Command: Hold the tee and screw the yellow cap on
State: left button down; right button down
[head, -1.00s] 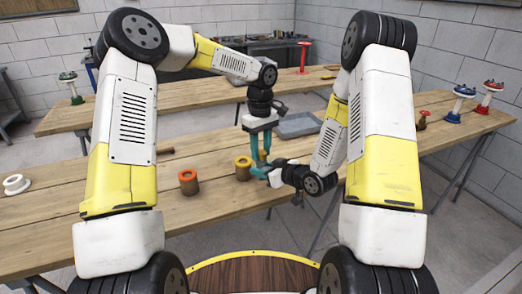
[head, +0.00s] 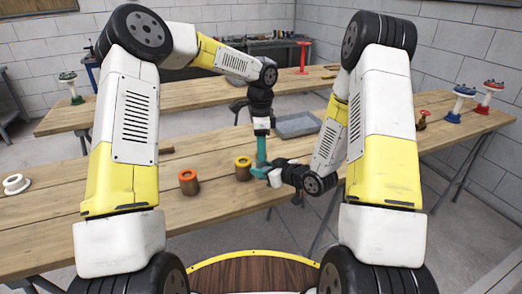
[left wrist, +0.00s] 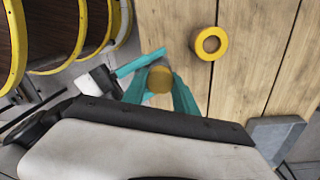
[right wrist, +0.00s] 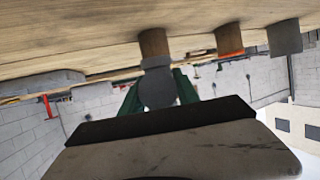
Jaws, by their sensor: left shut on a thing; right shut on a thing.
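My left gripper (left wrist: 160,88) points down and is shut on the yellow cap (left wrist: 160,79), seen as a dull yellow disc between its teal fingers. My right gripper (right wrist: 157,92) comes in from the right of the head view, below the left one, and is shut on the grey tee (right wrist: 158,86). In the head view the two grippers meet around (head: 262,168) and hide most of the tee and cap. The cap is at the tee; I cannot tell how far the threads engage.
A brown fitting with a yellow ring (head: 243,168) stands on the near table (head: 120,215) just left of the grippers. An orange-ringed one (head: 189,181) and a white ring (head: 16,184) are farther left. A grey tray (head: 297,125) lies behind.

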pick_arm(q)
jog(key=shift+m, duration=1)
jog(key=c, duration=1)
grip_release()
jog(key=shift+o, duration=0.2)
jog(key=shift+w+r, duration=0.15)
jog(key=shift+r, duration=2.1)
jog(key=shift+c, duration=0.5)
